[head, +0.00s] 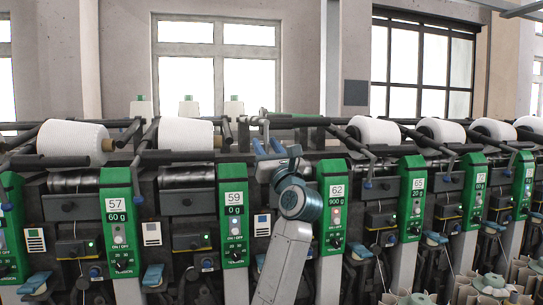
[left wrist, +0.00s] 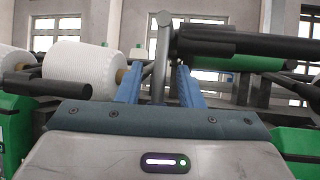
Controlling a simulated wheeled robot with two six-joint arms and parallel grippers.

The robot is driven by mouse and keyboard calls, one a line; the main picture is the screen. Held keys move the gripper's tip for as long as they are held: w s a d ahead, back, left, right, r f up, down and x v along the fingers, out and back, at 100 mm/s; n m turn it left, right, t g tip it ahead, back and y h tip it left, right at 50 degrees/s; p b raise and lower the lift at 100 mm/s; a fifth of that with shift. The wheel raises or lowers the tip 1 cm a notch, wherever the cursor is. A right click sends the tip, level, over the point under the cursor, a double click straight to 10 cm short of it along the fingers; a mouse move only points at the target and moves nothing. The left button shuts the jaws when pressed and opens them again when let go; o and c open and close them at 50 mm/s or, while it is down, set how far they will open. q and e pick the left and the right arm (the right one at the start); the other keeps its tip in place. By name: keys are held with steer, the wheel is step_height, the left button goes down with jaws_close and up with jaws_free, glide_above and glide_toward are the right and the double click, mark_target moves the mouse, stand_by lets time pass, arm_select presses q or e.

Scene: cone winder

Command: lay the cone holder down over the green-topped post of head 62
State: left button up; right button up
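The green-topped post of head 62 (head: 336,205) stands right of my left forearm, with "62" and "900 g" on its face. The cone holder (head: 290,122) shows as a dark, raised bar with no cone on it; its black roller (left wrist: 235,42) is at upper right in the left wrist view. A grey lever (left wrist: 160,55) stands beside the roller. My left gripper (head: 268,147) is at the lever, its blue fingers apart. In the left wrist view, the fingers (left wrist: 159,78) lie on either side of the lever, with gaps visible. My right gripper is out of view.
Posts 59 (head: 233,215) and 57 (head: 120,225) stand to the left, and post 65 (head: 411,195) to the right. White cones (head: 186,135) lie on neighbouring holders close by.

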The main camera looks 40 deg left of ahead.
arm_select(q)
steer(key=b+v, duration=0.2)
steer(key=v, duration=0.8)
steer(key=shift+d+f+b, duration=0.15)
steer(key=shift+d+b, duration=0.05)
steer(key=shift+b, duration=0.1)
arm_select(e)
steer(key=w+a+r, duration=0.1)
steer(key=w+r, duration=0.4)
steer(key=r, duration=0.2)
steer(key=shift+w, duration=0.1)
